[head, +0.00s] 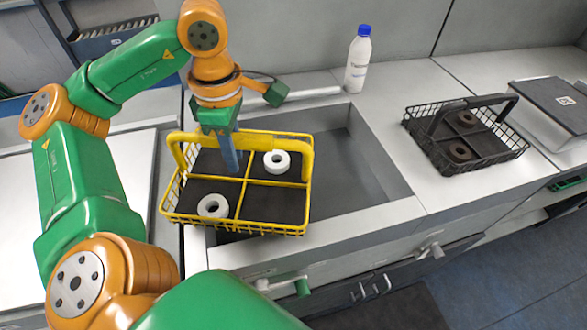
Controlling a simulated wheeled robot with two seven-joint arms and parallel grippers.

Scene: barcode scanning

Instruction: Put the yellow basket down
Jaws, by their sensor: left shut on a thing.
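The yellow basket (262,229) is over the left part of the sunken sink (362,160) in the grey counter. It has four compartments with dark floors. One white ring-shaped roll (213,206) lies in its front left compartment and another white roll (277,161) in its back right one. My left gripper (226,143) reaches down from above and is shut on the basket's top handle bar. The basket looks about level; I cannot tell whether its underside touches anything. My right gripper is not in view.
A black wire basket (428,152) with dark rolls stands on the counter at the right. A white bottle with a blue cap (358,62) stands behind the sink. Bare counter (385,88) lies between bottle and black basket.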

